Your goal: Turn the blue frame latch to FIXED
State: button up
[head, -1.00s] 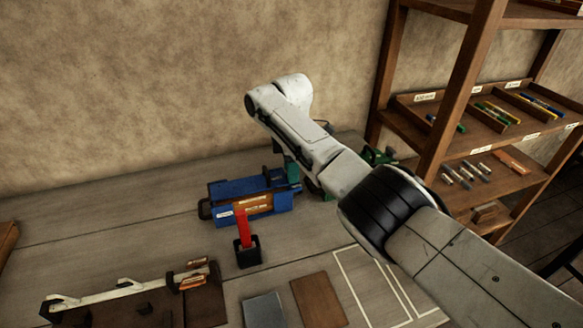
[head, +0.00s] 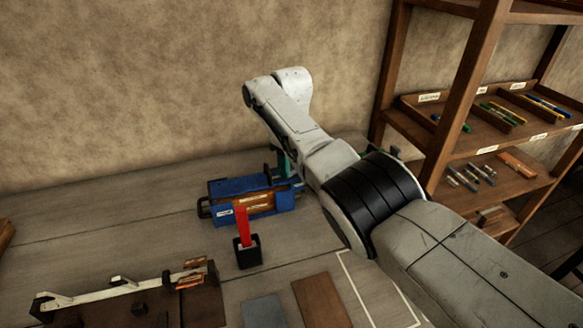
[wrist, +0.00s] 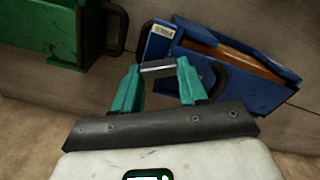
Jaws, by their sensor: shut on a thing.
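The blue frame (head: 285,201) lies on the bench left of my arm, with a brown panel and a white label on it. In the wrist view the blue frame (wrist: 262,97) is at the upper right, with a dark loop handle at its side. My gripper (head: 283,166) is at the right part of the frame in the head view. In the wrist view its teal fingers (wrist: 160,70) are closed on a small pale bar (wrist: 159,68), which appears to be the latch. No FIXED marking can be read, and the latch's setting cannot be told.
A green frame (wrist: 48,30) with a dark handle is at the wrist view's upper left. A red lever (head: 243,225) rises from a black block in front of the blue frame. A wooden shelf (head: 455,95) stands at the right. Bare bench lies left of the frame.

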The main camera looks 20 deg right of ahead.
jog(key=m+b, duration=0.1)
jog(key=m, duration=0.3)
jog(key=m+b, duration=0.1)
jog(key=shift+w+m+b, duration=0.3)
jog(key=shift+m, duration=0.1)
jog(key=shift+r, duration=0.1)
dwell(0.3)
jog(key=o, duration=1.1)
jog(key=shift+c, duration=0.2)
notch_tip(320, 180, up, 11)
jog(key=shift+f, duration=0.2)
